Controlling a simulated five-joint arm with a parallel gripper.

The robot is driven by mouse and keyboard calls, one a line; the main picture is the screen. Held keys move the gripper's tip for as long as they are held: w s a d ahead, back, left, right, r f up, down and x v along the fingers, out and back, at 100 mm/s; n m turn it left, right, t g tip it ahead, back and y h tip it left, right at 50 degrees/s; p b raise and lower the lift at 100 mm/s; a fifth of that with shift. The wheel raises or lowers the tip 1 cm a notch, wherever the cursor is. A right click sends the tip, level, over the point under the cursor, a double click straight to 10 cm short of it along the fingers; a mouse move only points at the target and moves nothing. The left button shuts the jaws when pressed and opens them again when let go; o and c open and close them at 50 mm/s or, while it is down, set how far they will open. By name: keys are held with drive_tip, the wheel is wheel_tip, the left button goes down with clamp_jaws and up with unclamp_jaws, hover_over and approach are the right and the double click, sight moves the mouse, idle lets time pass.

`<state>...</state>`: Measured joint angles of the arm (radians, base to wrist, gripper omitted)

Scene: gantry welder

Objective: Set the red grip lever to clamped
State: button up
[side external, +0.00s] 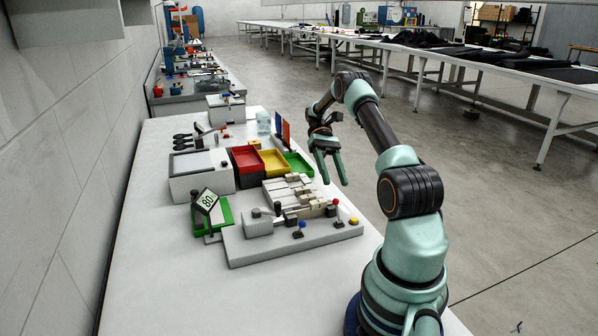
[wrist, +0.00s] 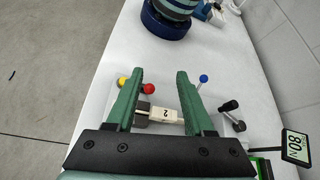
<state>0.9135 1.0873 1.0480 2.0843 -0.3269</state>
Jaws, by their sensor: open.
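The red grip lever (side external: 336,203) is a red ball on a thin stem, standing near the front right of a grey welder base (side external: 262,253). It also shows in the wrist view (wrist: 148,89), close beside the left finger; its stem is mostly hidden there. A lever with a blue ball (side external: 302,225) and a yellow knob (side external: 355,221) are on the same base. My gripper (side external: 334,180) is open and empty, with its fingers pointing down, above and behind the lever in the side view. In the wrist view my fingers (wrist: 160,74) are spread apart.
A tilted display reading 80 (side external: 208,200) stands on a green base at the left. Red (side external: 246,176), yellow and green trays lie behind the welder. A grey box (side external: 200,187) stands beside them. The table (side external: 160,280) is clear in front.

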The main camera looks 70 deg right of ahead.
wheel_tip(320, 180, up, 2)
drive_tip(key=shift+r, duration=0.1)
idle(0.4)
drive_tip(key=w+a+r+n+t+h, duration=0.2)
drive_tip(key=w+a+r+h, duration=0.2)
drive_tip(key=a, duration=0.2)
drive_tip(key=w+a+r+n+t+h, duration=0.1)
drive_tip(key=w+a+r+t+h, duration=0.1)
drive_tip(key=w+a+r+h, duration=0.35)
drive_tip(key=s+a+n+t, duration=0.1)
drive_tip(key=a+t, duration=0.3)
drive_tip(key=a, duration=0.4)
drive_tip(key=s+a+r+n+t, duration=0.1)
drive_tip(key=s+a+n+t, duration=0.1)
drive_tip(key=a+t, duration=0.3)
drive_tip(key=a, duration=0.3)
drive_tip(key=shift+a+n, duration=0.4)
